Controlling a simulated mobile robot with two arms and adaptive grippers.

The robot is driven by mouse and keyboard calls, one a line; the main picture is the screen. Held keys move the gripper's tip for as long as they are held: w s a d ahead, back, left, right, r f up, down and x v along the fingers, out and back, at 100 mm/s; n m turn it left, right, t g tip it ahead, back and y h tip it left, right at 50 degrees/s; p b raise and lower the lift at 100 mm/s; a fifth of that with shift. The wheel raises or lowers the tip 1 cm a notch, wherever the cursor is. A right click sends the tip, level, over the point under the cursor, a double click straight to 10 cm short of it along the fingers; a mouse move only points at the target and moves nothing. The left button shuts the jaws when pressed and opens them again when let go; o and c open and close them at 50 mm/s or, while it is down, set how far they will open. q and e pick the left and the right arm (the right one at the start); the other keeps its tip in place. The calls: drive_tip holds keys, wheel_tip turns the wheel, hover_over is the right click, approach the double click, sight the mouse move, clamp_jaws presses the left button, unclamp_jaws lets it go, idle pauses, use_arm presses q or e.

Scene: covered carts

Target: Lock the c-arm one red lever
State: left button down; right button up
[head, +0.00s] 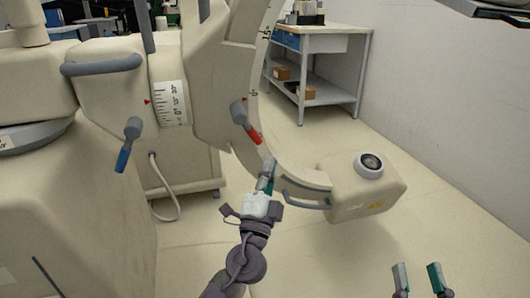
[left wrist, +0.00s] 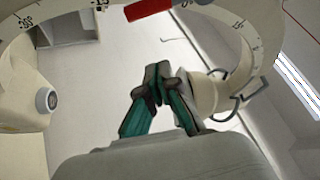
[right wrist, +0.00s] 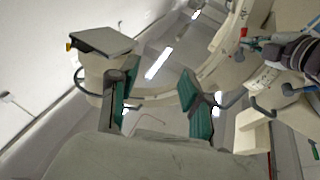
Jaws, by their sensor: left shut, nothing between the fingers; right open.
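The red lever (head: 254,136) sticks out of a grey knob on the side of the c-arm (head: 265,95) and slants down to the right. Its red end (left wrist: 148,8) is at the top edge of the left wrist view. My left gripper (head: 269,165) is shut and empty, just below the lever's red tip; a small gap seems to show between them. Its fingertips (left wrist: 158,82) meet in the left wrist view. My right gripper (head: 418,268) is open and empty at the lower right, away from the lever. Its fingers are spread in the right wrist view (right wrist: 156,88).
A blue lever (head: 124,157) hangs on the machine to the left. The c-arm's lower end carries a beige box (head: 350,198) and a grey handle (head: 305,198). A shelved table (head: 335,43) stands behind against the wall. The floor at right is clear.

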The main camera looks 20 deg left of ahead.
sight(248, 125)
use_arm(q)
drive_tip(key=w+a+r, duration=0.2)
drive_tip(key=w+a, duration=0.2)
drive_tip(key=w, duration=0.3)
drive_tip(key=shift+w+r+p, duration=0.2)
drive_tip(key=shift+r+p, duration=0.1)
drive_tip(key=shift+r, duration=0.1)
use_arm(e)
drive_tip(key=f, duration=0.1)
drive_tip(key=f+g, duration=0.2)
drive_tip(key=shift+w+d+h, duration=0.15)
drive_tip(key=shift+w+h, duration=0.15)
drive_tip(key=shift+w, duration=0.05)
use_arm(q)
drive_tip(key=shift+a, duration=0.1)
